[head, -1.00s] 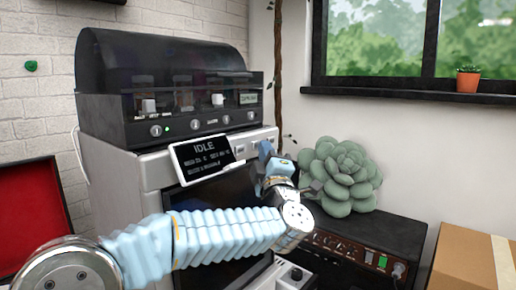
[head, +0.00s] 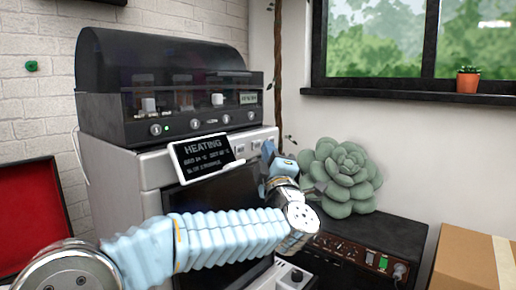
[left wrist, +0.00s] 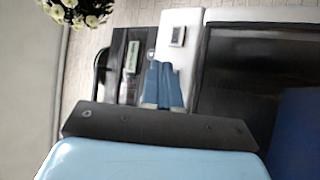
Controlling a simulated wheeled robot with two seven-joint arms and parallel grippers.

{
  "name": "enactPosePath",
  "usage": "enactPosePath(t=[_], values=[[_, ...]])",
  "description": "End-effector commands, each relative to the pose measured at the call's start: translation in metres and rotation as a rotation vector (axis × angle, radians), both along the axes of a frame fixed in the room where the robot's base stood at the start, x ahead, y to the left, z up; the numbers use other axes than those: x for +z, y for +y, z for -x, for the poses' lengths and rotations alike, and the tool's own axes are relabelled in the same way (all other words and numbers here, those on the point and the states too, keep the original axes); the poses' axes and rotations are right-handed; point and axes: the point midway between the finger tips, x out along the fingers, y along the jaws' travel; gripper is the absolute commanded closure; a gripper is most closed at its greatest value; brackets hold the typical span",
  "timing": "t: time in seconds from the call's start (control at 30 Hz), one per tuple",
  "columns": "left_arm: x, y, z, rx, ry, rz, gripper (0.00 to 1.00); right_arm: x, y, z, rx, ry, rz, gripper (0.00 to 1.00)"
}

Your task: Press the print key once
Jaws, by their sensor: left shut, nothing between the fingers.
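The printer (head: 140,176) is a pale grey machine with a dark front window and a tilted screen (head: 205,157) that reads "HEATING" above smaller text. White keys (head: 257,145) sit on its front panel right of the screen; I cannot read their labels, so I cannot tell which is the print key. My left gripper (head: 267,152) is shut and empty, its blue fingertips just in front of the panel's right end. In the left wrist view the fingertips (left wrist: 163,84) lie over the white panel, with one key (left wrist: 178,36) beyond them. Contact cannot be told. My right gripper is out of view.
A dark unit with a clear front (head: 185,103) stands on the printer. A green succulent (head: 343,172) sits on a black box with switches (head: 350,251), close right of my gripper. A cardboard box (head: 468,262) is at the right, a red open case (head: 30,215) at the left.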

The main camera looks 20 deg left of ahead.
Motion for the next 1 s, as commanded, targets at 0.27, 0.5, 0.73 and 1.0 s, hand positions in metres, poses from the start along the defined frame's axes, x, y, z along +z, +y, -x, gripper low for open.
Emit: enactPosePath(t=[0.27, 0.5, 0.73, 1.0], values=[[0.000, -0.005, 0.001, -0.002, -0.001, 0.000, 1.00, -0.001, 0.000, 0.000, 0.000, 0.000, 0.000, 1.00], [-0.001, -0.030, 0.011, -0.001, -0.001, 0.000, 1.00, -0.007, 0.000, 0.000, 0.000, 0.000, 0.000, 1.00], [0.000, -0.052, 0.019, -0.002, -0.001, 0.000, 1.00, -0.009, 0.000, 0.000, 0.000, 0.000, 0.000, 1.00], [0.000, -0.056, 0.021, 0.001, 0.000, 0.000, 1.00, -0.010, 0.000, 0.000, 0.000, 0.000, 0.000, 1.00]])
